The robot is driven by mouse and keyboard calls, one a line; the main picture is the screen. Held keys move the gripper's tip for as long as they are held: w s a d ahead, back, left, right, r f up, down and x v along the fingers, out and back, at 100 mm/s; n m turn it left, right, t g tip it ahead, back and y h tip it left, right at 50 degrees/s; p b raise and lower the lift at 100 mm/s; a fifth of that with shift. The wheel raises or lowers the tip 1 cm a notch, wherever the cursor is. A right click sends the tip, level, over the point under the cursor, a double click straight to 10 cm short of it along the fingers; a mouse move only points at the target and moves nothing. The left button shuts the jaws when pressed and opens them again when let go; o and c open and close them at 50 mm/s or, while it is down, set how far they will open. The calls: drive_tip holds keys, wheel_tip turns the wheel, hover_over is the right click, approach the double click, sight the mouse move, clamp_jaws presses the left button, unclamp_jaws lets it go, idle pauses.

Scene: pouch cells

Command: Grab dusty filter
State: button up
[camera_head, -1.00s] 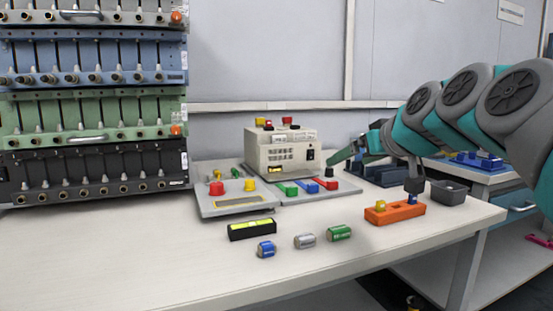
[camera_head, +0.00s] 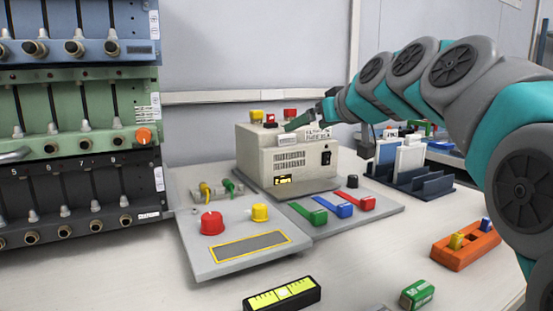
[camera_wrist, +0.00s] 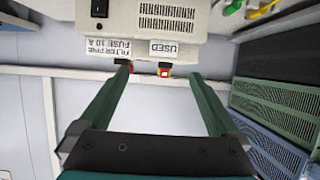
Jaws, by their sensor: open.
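A beige box-shaped unit (camera_head: 288,160) stands at the back of the bench. Small red and yellow parts (camera_head: 257,116) sit on its top at the left, and another red and yellow part (camera_head: 290,114) sits farther right. Which one is the dusty filter I cannot tell. In the wrist view the unit (camera_wrist: 215,20) bears labels reading "FILTER FINE FUSE 10 A" and "USED". A red and yellow part (camera_wrist: 165,70) shows between my fingers near the "USED" label; another is partly hidden by the left fingertip. My gripper (camera_wrist: 160,74) is open and empty; it also shows at the unit's top (camera_head: 305,121).
A grey panel (camera_head: 200,262) with knobs and a board with green, blue and red levers (camera_head: 345,207) lie before the unit. A blue rack (camera_head: 425,185) stands to the right.

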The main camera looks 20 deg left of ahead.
sight(288, 137)
drive_tip(key=shift+s+f+x, duration=0.1)
drive_tip(key=shift+f+x, duration=0.05)
drive_tip(key=shift+x, duration=1.7)
drive_tip(key=shift+s+f+x, duration=0.15)
drive_tip(key=shift+x, duration=1.75)
clamp_jaws()
